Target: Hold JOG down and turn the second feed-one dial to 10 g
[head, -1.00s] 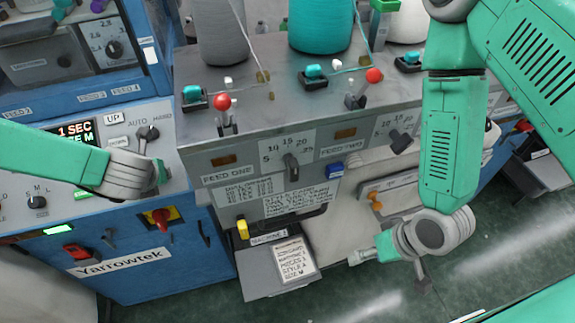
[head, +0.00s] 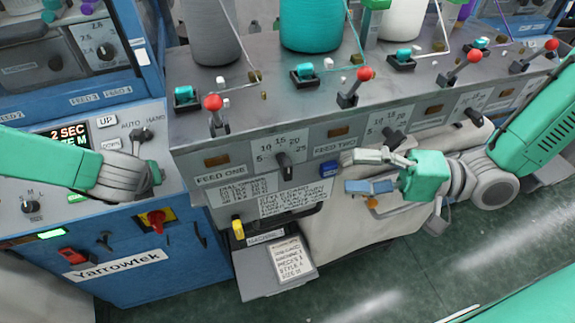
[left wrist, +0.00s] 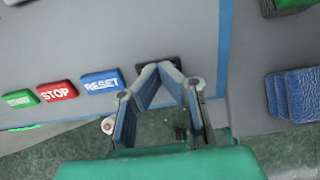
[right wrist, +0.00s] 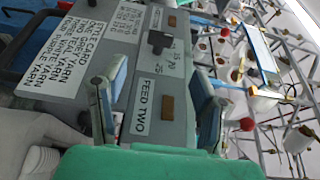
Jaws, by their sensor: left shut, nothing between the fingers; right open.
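The dial (head: 283,162) right of the FEED ONE label (head: 220,175) is a dark knob on a white 5-to-25 scale. I cannot read its exact setting. It also shows in the right wrist view (right wrist: 160,40). My right gripper (head: 357,171) is open and empty, right of that dial and apart from it, in front of the FEED TWO label area. In the right wrist view the dial lies beyond its spread fingers. My left gripper (left wrist: 172,68) is shut, its tips at a dark button on the blue machine's panel; I cannot read that button's label or tell whether it is pressed.
STOP (left wrist: 57,91) and RESET (left wrist: 101,81) buttons sit beside the left fingers. Red-knobbed levers (head: 214,104) and yarn cones (head: 310,25) stand on the grey ledge. A second dial (head: 393,137) is further right.

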